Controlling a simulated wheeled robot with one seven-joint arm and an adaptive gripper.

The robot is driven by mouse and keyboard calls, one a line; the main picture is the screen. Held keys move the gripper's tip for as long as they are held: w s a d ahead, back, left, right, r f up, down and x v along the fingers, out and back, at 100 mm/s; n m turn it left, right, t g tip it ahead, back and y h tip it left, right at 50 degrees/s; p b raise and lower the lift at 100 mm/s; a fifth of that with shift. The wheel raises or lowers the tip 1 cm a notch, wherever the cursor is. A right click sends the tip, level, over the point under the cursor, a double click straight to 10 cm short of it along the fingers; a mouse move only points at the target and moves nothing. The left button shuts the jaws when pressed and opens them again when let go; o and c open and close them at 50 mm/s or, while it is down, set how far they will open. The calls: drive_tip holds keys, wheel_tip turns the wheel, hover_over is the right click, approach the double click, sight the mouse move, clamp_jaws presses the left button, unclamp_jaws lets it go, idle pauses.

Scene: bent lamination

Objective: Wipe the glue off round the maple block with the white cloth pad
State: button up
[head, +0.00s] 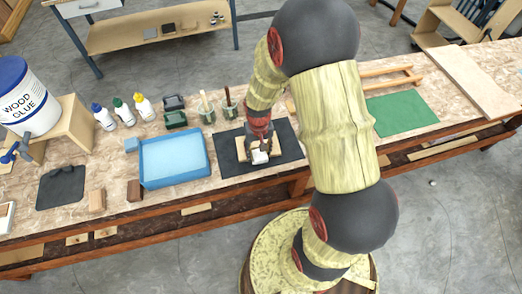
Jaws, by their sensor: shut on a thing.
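My gripper (259,146) points down over the dark mat (228,164) at the middle of the bench. It is shut on a small white piece, which looks like the white cloth pad (260,157). A pale wooden piece (242,147) lies on the mat under and beside the gripper. I cannot tell whether it is the maple block or a board under it, as the gripper hides part of it. The pad is at or just above this pale wood; contact cannot be told. No glue can be made out at this size.
A blue tray (175,158) stands left of the mat. Beyond it are glue bottles (121,111) and brush pots (207,112). A light block (97,200) and a brown block (134,190) lie near the front edge. A green mat (400,112) lies right, partly behind my arm.

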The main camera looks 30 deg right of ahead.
drive_tip(key=shift+a, duration=0.1)
drive_tip(key=shift+w+a+f, duration=0.15)
drive_tip(key=shift+a, duration=0.55)
drive_tip(key=shift+d, duration=0.1)
drive_tip(key=shift+s+d+r+p, duration=0.15)
drive_tip(key=shift+s+d, duration=0.1)
drive_tip(key=shift+d, duration=0.5)
drive_tip(key=shift+s+d+r+p, duration=0.1)
drive_tip(key=shift+s+d+p, duration=0.1)
drive_tip(key=shift+d, duration=0.55)
drive_tip(key=shift+d, duration=0.1)
drive_tip(key=shift+s+d+f, duration=0.1)
drive_tip(key=shift+s+d, duration=0.15)
drive_tip(key=shift+d, duration=0.45)
